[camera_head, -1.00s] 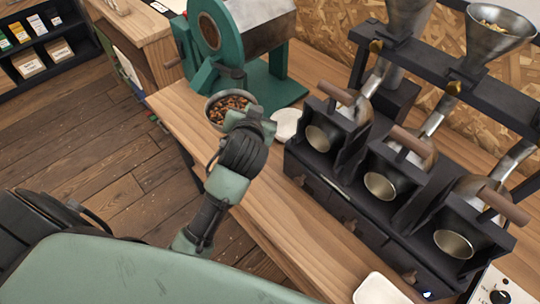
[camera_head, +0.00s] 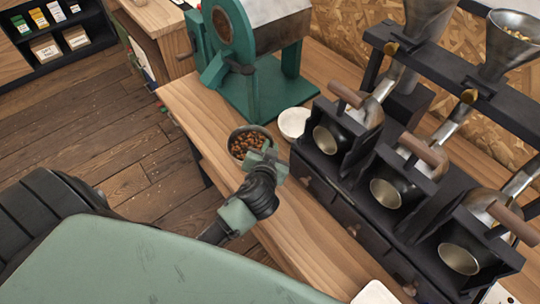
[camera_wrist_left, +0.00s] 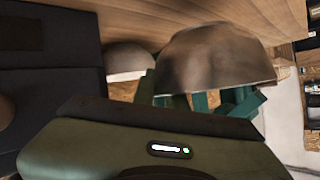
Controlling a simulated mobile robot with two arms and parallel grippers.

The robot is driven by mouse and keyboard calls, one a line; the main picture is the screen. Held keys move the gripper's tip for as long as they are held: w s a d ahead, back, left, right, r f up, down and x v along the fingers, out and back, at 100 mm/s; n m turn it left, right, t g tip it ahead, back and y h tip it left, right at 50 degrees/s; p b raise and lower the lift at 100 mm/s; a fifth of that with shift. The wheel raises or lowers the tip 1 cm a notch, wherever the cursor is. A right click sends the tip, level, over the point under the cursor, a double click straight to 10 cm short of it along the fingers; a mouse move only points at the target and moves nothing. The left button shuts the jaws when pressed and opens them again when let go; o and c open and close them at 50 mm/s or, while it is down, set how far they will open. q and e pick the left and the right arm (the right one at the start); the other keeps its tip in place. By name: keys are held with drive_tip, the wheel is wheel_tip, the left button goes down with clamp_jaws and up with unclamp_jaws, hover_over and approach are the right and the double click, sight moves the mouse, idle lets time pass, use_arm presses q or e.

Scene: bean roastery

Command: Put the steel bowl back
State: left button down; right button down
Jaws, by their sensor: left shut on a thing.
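The steel bowl (camera_head: 236,132) holds brown beans and is upright, over the wooden counter in front of the green roaster. My left gripper (camera_head: 262,160) is shut on the near side of its rim. In the left wrist view the bowl (camera_wrist_left: 215,62) shows its rounded outside close to the gripper; the fingertips are mostly hidden. I cannot tell whether the bowl touches the counter. My right gripper is not in view.
A small white bowl (camera_head: 293,122) stands just right of the steel bowl. The green roaster (camera_head: 262,95) is behind, and the black machine (camera_head: 385,215) with steel cups and funnels is to the right. Bare counter (camera_head: 195,100) shows left of the bowl.

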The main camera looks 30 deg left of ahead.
use_arm(q)
drive_tip(key=shift+f, duration=2)
drive_tip(key=c, duration=1.5)
unclamp_jaws()
drive_tip(key=shift+f, duration=0.15)
drive_tip(key=shift+o, duration=0.2)
drive_tip(key=b+v, duration=0.2)
drive_tip(key=v, duration=1)
